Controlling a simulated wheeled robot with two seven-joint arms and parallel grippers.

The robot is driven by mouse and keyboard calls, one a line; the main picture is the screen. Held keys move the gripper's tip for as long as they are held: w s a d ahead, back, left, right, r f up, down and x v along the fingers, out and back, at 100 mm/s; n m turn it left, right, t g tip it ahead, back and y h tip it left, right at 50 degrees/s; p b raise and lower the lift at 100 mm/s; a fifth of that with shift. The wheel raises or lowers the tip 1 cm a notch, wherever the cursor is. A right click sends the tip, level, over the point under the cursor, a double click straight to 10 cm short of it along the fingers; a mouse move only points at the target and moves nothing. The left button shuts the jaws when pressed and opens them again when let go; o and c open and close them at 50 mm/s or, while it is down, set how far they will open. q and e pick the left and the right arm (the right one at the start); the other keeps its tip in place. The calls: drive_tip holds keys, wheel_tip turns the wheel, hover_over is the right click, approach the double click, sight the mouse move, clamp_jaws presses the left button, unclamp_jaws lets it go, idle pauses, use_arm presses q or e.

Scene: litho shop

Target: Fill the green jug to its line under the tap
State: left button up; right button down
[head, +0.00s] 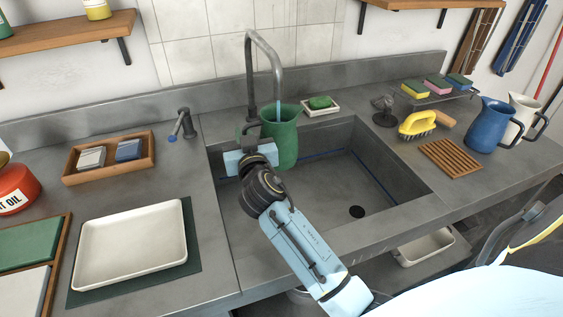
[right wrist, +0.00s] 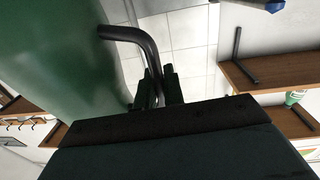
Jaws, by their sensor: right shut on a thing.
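The green jug (head: 283,140) is upright in the sink under the curved tap (head: 277,60). A thin bluish stream of water (head: 278,112) runs from the spout into its mouth. My right gripper (head: 247,142) is shut on the jug's handle, at the jug's left side. In the right wrist view, the fingers (right wrist: 165,88) close around the dark handle (right wrist: 138,42), and the green jug wall (right wrist: 60,60) fills the upper left. The water level and the fill line cannot be seen. A lever with a blue tip (head: 181,127) stands left of the sink. My left gripper is out of view.
The sink (head: 330,205) is otherwise bare, with a dark drain. A soap dish (head: 320,110) sits behind it. A white tray (head: 130,243) and a wooden box (head: 108,160) lie to the left. A blue jug (head: 487,126), yellow brush (head: 417,125) and slatted rack (head: 450,157) stand right.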

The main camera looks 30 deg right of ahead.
drive_tip(key=shift+r, duration=0.2)
drive_tip(key=a+v, duration=0.1)
drive_tip(key=v, duration=0.7)
drive_tip(key=shift+s+a, duration=0.1)
idle(0.3)
drive_tip(key=s+a+r, duration=0.2)
drive_tip(key=s+r, duration=0.1)
drive_tip(key=s, duration=0.3)
drive_tip(key=shift+s+a+p, duration=0.15)
drive_tip(key=shift+a+p, duration=0.15)
drive_tip(key=shift+a, duration=0.1)
idle(0.8)
